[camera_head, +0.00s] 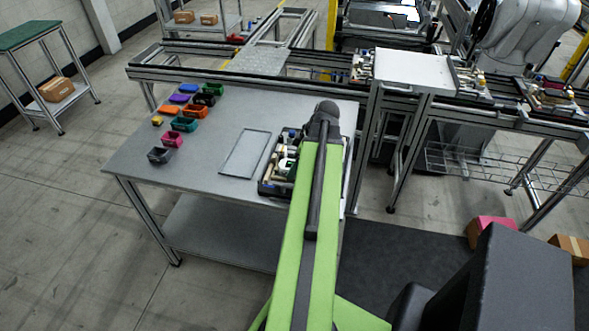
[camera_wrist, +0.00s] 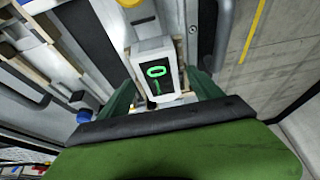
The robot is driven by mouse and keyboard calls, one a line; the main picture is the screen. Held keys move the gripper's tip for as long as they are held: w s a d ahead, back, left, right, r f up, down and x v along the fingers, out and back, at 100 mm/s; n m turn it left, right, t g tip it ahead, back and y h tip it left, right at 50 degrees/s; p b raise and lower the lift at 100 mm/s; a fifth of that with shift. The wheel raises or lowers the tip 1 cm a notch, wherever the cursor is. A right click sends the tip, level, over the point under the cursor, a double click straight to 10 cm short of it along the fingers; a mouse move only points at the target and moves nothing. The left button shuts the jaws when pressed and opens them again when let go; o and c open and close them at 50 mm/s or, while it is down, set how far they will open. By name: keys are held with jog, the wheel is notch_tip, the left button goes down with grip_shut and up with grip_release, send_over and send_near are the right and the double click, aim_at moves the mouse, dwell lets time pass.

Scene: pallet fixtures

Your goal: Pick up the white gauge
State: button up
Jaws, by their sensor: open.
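The white gauge (camera_wrist: 142,52) is a boxy piece with a dark face and a green lit ring, near the middle of the wrist view. My gripper (camera_wrist: 162,88) is open, with one green finger on each side of the gauge's near end. I cannot tell whether the fingers touch it. In the head view my green arm reaches over the right end of the grey table (camera_head: 205,205) and hides my gripper. A dark tray of parts (camera_head: 268,187) shows partly beside the arm there; I cannot single out the gauge in it.
Several small coloured bins, including an orange one (camera_head: 195,112), stand at the table's left. An empty flat grey tray (camera_head: 246,153) lies left of the parts tray. A conveyor frame (camera_head: 200,77) runs behind the table. In the wrist view, other parts and a blue knob (camera_wrist: 83,116) lie left of the gauge.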

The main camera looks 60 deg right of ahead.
dwell(0.3)
grip_shut()
dwell(0.4)
